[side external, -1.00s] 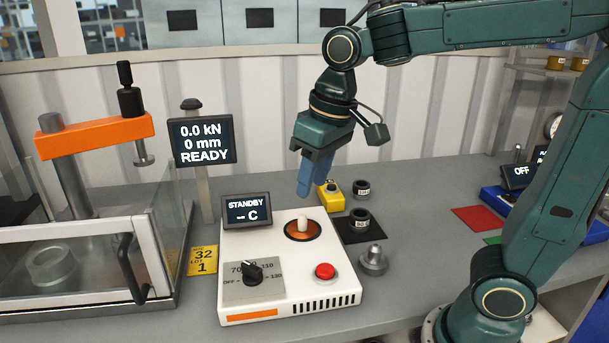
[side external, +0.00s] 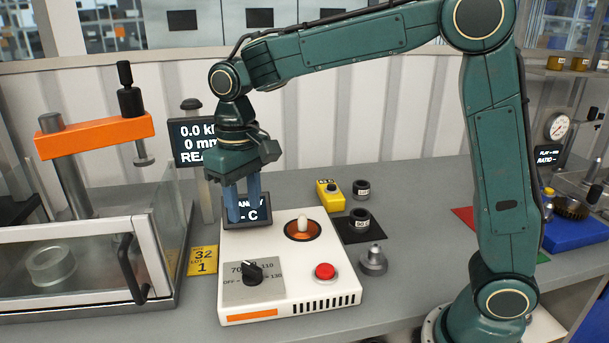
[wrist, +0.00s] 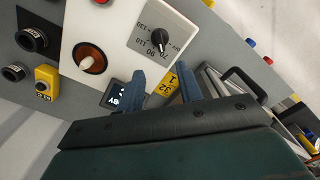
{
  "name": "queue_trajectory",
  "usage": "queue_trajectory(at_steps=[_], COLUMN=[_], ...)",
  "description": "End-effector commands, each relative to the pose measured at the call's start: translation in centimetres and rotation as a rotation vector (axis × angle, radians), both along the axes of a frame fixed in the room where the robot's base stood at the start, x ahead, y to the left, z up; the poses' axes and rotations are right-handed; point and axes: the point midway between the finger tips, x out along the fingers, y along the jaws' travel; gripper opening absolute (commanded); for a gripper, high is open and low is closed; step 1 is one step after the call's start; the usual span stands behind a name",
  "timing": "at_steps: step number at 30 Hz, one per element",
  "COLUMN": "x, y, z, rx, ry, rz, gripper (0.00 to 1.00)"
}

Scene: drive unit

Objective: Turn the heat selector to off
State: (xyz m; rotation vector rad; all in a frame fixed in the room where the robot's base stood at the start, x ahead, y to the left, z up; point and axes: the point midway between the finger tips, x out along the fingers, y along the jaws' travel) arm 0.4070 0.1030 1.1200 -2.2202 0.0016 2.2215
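The heat selector is a black knob (side external: 252,272) on a grey plate on the front left of a white heater unit. OFF, 70, 110 and 130 show around it in the side view; I cannot tell its setting for sure. It also shows near the top of the wrist view (wrist: 160,37). My gripper (side external: 243,217) points down above the back left of the unit, over its small display, behind and above the knob. Its two blue fingers are apart with nothing between them, and they also show in the wrist view (wrist: 162,78). They partly hide the display (side external: 262,214).
A white peg in an orange ring (side external: 302,230) and a red button (side external: 325,271) sit on the unit right of the knob. A glass-walled press (side external: 95,240) with a black handle stands left. A yellow tag (side external: 202,261) lies between them. A readout post (side external: 205,200) stands behind.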

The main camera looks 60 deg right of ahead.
Motion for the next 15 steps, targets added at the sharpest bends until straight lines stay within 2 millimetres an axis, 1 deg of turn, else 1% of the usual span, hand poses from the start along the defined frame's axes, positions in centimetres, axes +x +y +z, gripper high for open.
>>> queue_trajectory(at_steps=[5, 8, 11, 15], x=[-0.1, 0.0, -0.1, -0.1], y=[0.0, 0.0, 0.0, 0.0], z=[-0.7, -1.5, -2.6, -4.6], rx=[-0.001, 0.0, -0.001, -0.001], ry=[0.002, 0.002, 0.002, 0.004], rz=[0.0, 0.0, 0.0, 0.0], gripper=[0.36, 0.36, 0.36, 0.36])
